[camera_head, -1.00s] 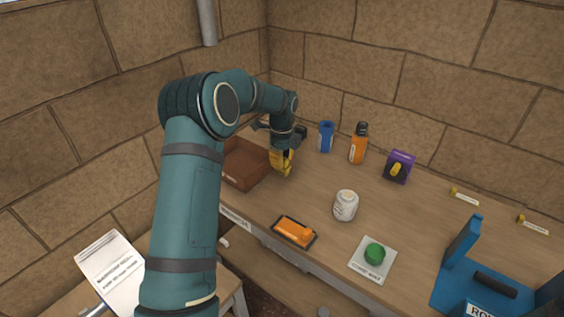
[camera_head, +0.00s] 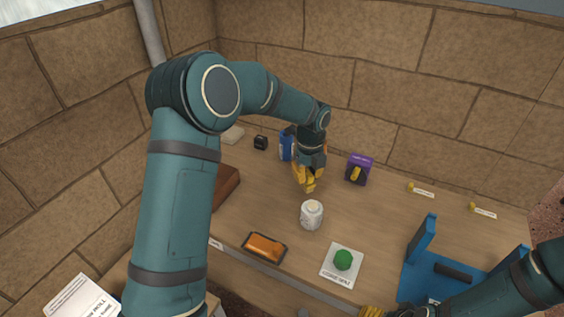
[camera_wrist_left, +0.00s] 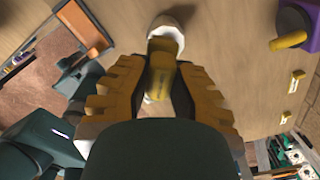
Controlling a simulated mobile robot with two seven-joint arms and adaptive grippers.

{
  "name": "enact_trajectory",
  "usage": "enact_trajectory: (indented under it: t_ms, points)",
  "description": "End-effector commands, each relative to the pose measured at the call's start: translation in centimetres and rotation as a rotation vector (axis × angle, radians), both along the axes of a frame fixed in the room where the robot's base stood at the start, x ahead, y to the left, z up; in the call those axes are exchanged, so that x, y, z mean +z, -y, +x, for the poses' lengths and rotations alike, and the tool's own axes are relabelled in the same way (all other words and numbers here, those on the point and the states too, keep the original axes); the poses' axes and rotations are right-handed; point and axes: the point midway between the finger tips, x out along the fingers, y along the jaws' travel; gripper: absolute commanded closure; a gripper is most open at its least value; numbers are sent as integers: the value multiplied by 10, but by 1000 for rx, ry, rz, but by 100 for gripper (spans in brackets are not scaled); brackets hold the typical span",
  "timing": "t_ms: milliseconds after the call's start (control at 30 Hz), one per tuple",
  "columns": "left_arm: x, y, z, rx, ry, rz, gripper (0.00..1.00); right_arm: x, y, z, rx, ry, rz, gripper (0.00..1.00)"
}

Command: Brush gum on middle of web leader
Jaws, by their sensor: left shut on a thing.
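My left gripper (camera_head: 307,184) has yellow fingers and hangs over the table just behind the white jar (camera_head: 311,215). In the left wrist view, the fingers are shut on a yellow-brown handle (camera_wrist_left: 161,76), which looks like a brush; its far end overlaps the white jar's rim (camera_wrist_left: 168,32). I cannot tell whether it touches the jar. My right gripper (camera_head: 372,312) shows only as yellow fingertips at the bottom edge. A blue stand (camera_head: 421,240) with a black roller is at the right, partly behind my right arm. I cannot make out the web leader.
An orange block in a dark tray (camera_head: 264,248) and a green knob on a white plate (camera_head: 343,260) lie at the front. A blue container (camera_head: 286,146) and a purple box (camera_head: 359,168) stand behind. A brown box (camera_head: 226,184) is partly hidden by my left arm.

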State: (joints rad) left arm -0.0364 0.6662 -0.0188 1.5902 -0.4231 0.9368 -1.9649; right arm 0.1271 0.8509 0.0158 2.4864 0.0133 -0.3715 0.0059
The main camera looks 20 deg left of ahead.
Motion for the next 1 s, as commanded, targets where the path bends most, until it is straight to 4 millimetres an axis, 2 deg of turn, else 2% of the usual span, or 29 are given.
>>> enact_trajectory:
  t_ms: [100,267,467,800,1000]
  points:
    - [9,19,-6,-72,0,3,100,9,0,2,-4,4,-1,20]
    - [7,26,-9,-101,0,3,100,8,1,2,-4,5,-1,20]
    - [-5,26,-9,-100,1,2,100,-2,0,-1,1,-2,0,20]
    - [-39,26,-9,-99,0,1,100,-29,-2,-9,15,-21,4,20]
    - [-51,25,-8,-99,1,2,100,-37,-2,-13,22,-28,6,20]
